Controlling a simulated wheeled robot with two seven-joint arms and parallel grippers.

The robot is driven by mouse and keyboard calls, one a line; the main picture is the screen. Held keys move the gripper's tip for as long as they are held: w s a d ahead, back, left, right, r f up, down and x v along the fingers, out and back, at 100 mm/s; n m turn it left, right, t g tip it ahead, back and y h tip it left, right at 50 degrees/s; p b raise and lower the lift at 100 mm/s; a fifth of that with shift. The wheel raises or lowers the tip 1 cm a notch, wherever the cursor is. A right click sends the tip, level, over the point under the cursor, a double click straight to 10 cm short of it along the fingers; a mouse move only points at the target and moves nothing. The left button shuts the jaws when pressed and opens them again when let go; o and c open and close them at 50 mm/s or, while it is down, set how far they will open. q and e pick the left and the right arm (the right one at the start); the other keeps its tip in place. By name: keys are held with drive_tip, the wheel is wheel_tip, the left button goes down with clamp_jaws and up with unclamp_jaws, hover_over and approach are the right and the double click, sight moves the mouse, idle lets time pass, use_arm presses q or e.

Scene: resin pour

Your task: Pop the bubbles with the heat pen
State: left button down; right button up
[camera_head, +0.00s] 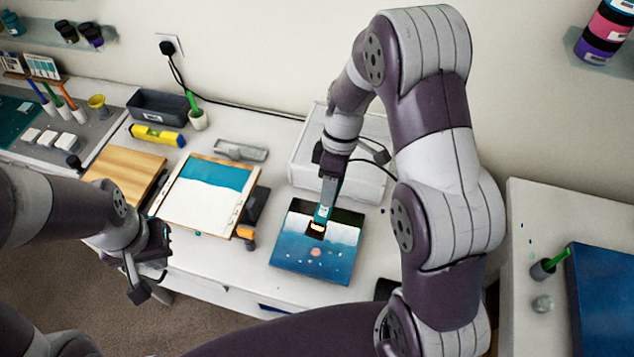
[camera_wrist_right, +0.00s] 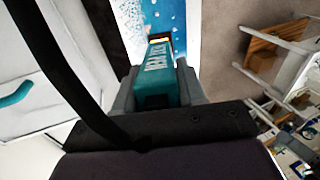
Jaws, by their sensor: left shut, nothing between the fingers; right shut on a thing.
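The heat pen (camera_head: 322,213) has a teal body, and its tip glows orange in the head view. My right gripper (camera_head: 327,196) is shut on the pen and holds it tip down over the resin panel (camera_head: 300,258). In the right wrist view the teal pen (camera_wrist_right: 157,85) sits between the fingers. The panel is blue and white with a dark top edge. Pale dots, which look like bubbles, and a pinkish round spot (camera_head: 316,252) show on it below the tip. I cannot tell whether the tip touches the surface. My left gripper (camera_head: 150,280) is shut and empty, off the table's front edge.
A framed panel in white and teal (camera_head: 205,190) lies left of the resin panel, with a wooden board (camera_head: 125,177) beyond it. A white box (camera_head: 300,170) stands behind my right gripper, and a black cable hangs near it. A blue panel (camera_head: 605,300) lies on the right table.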

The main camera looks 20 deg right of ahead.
drive_tip(key=s+d, duration=0.5)
drive_tip(key=d, duration=0.3)
drive_tip(key=shift+s+a+b, duration=0.75)
drive_tip(key=shift+s+a, duration=0.45)
drive_tip(key=shift+s, duration=0.65)
drive_tip(key=w+a+p, duration=0.1)
drive_tip(key=w+a, duration=0.8)
drive_tip(key=a, duration=0.5)
drive_tip(key=s+d+p+v, duration=0.1)
drive_tip(key=p+v, duration=0.5)
drive_tip(key=v, duration=0.2)
drive_tip(key=shift+r, duration=0.25)
drive_tip(key=shift+w, duration=0.1)
